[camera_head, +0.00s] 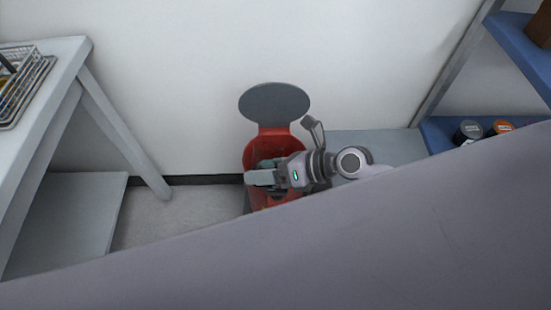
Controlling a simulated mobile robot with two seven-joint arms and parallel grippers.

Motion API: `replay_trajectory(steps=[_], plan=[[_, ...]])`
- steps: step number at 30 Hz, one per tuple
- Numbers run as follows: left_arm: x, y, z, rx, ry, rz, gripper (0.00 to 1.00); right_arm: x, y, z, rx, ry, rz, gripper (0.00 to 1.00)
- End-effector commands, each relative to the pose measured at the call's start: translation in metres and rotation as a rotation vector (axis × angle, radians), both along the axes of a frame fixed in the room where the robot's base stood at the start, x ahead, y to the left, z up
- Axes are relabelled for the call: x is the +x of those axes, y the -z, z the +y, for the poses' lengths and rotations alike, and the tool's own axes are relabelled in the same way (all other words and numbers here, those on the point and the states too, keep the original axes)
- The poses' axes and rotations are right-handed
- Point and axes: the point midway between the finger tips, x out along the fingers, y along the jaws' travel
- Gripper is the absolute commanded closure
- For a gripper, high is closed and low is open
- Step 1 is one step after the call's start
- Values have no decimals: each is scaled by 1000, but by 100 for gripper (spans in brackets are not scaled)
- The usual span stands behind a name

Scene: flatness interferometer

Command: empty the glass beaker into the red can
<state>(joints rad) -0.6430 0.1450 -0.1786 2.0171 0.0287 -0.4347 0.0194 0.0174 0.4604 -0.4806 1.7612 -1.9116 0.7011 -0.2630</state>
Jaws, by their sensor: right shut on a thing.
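The red can (281,135) stands on the floor against the white wall, with its round grey lid (274,103) raised at the back. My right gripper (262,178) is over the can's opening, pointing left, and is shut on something. The held thing is mostly hidden by the fingers and hard to make out; it seems to be the glass beaker, faint against the red. I cannot tell its tilt or whether anything is in it. My left gripper is not in view.
A white table (62,62) with a wire basket (28,88) stands at the left. Blue shelves (438,133) with a dark jar (467,132) and an orange-topped jar (500,128) are at the right. A large plain grey surface (300,265) blocks the view below. Bare floor lies left of the can.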

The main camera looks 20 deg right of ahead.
Motion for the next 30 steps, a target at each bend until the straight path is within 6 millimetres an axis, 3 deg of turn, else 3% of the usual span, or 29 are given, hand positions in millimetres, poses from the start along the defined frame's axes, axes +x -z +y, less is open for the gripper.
replay_trajectory(steps=[7, 18, 30], plan=[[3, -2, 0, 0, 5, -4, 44, 3, -11, -1, 86, 1, 135, 63], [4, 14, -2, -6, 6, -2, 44, 1, -1, 0, 196, -1, 319, 63], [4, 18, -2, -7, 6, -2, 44, 1, -2, 0, 248, 0, 407, 63]])
